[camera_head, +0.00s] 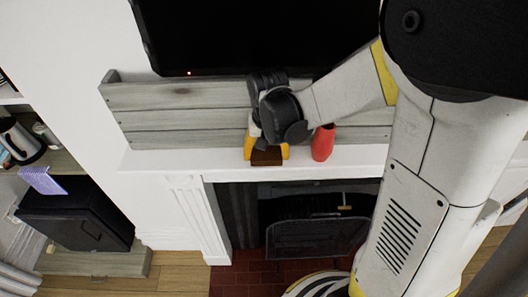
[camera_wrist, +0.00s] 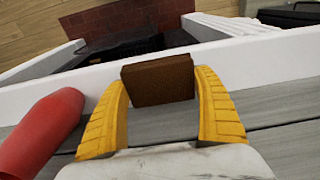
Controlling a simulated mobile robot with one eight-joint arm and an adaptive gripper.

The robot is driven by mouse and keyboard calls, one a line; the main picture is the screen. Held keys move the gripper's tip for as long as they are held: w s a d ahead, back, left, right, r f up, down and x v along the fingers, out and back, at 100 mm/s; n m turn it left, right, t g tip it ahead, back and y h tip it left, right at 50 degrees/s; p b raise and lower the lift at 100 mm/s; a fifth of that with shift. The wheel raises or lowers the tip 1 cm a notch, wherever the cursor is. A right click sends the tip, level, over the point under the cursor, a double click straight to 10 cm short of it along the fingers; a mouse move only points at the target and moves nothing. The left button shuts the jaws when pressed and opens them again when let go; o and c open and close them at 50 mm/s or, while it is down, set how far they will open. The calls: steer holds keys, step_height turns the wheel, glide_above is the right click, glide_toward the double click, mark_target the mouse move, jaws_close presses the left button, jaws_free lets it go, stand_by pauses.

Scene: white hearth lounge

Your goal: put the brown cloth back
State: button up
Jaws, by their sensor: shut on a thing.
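The brown cloth (camera_head: 266,156) is a small folded brown block at the white mantel shelf, below the grey wooden planks. In the wrist view the brown cloth (camera_wrist: 158,80) sits between the two yellow fingers of my gripper (camera_wrist: 160,95). My gripper (camera_head: 266,148) is shut on it, with a finger at each side. It is over the mantel shelf (camera_head: 185,158); I cannot tell whether the cloth touches the shelf. The cloth's rear part is hidden by my gripper in the head view.
A red object (camera_head: 322,143) stands on the mantel close right of my gripper; it also shows in the wrist view (camera_wrist: 40,135). A dark screen (camera_head: 240,35) is above the planks. The fireplace (camera_head: 310,225) opens below. The mantel left of my gripper is clear.

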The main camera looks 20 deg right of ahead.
mark_target(267, 156)
steer(key=shift+w+f, duration=0.25)
steer(key=shift+f, duration=0.55)
steer(key=shift+s+f, duration=0.1)
steer(key=o, duration=1.3)
steer(key=shift+o, duration=0.2)
step_height(267, 156, up, 12)
steer(key=s+p, duration=0.1)
steer(key=p, duration=0.1)
steer(key=s+r+n+t, duration=0.3)
steer(key=s+r+t, duration=0.2)
steer(key=s, duration=0.6)
steer(key=shift+s+n+t, duration=0.3)
steer(key=shift+t, duration=0.1)
